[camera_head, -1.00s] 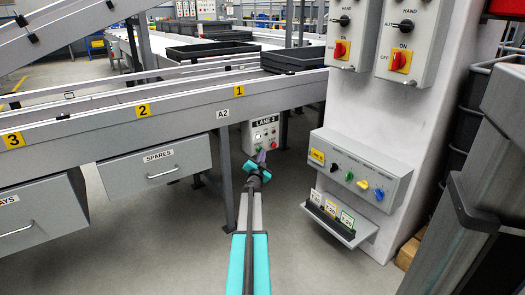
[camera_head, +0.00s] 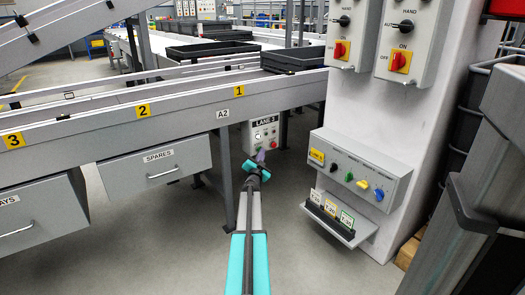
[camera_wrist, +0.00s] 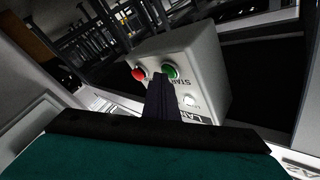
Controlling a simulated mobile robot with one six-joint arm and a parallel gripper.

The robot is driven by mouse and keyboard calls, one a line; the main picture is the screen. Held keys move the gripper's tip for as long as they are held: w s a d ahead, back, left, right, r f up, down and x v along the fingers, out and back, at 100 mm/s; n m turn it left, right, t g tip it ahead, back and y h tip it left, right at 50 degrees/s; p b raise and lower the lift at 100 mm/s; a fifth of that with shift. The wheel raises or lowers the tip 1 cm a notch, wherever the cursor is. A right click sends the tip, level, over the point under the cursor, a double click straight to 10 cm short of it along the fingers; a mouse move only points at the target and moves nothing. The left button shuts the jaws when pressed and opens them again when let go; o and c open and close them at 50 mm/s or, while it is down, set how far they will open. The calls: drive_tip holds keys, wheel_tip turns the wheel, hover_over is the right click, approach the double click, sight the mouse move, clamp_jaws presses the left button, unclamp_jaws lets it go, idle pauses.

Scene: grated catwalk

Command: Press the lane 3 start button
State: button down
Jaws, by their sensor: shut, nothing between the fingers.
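The lane 3 button box (camera_head: 264,132) is a small grey box under the conveyor rail, labelled "LANE 3". In the wrist view the box (camera_wrist: 207,75) shows a green button (camera_wrist: 170,71) marked with part of "START", a red button (camera_wrist: 138,74) and a white round part (camera_wrist: 190,100). My gripper (camera_head: 260,156) is shut and empty, just below and in front of the box. In the wrist view its dark fingers (camera_wrist: 161,85) point at the green button, with their tips overlapping its lower edge. I cannot tell whether they touch it. In the head view the green button is hidden or too small to make out.
A conveyor rail (camera_head: 120,118) with yellow number labels runs above the box. Drawers (camera_head: 155,167) hang below it at left. A white column with a knob panel (camera_head: 362,170) and card holder (camera_head: 340,222) stands at right. A table leg (camera_head: 226,150) is close left of my gripper.

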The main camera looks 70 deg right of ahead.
drive_tip(key=shift+s+a+b, duration=0.55)
drive_tip(key=shift+s+a, duration=0.1)
drive_tip(key=shift+s, duration=0.35)
drive_tip(key=shift+s, duration=0.1)
drive_tip(key=shift+s+a+b, duration=0.65)
drive_tip(key=shift+s+a, duration=0.05)
drive_tip(key=shift+s, duration=0.3)
drive_tip(key=shift+s+a+b, duration=0.65)
drive_tip(key=shift+s, duration=0.35)
drive_tip(key=shift+w, duration=0.1)
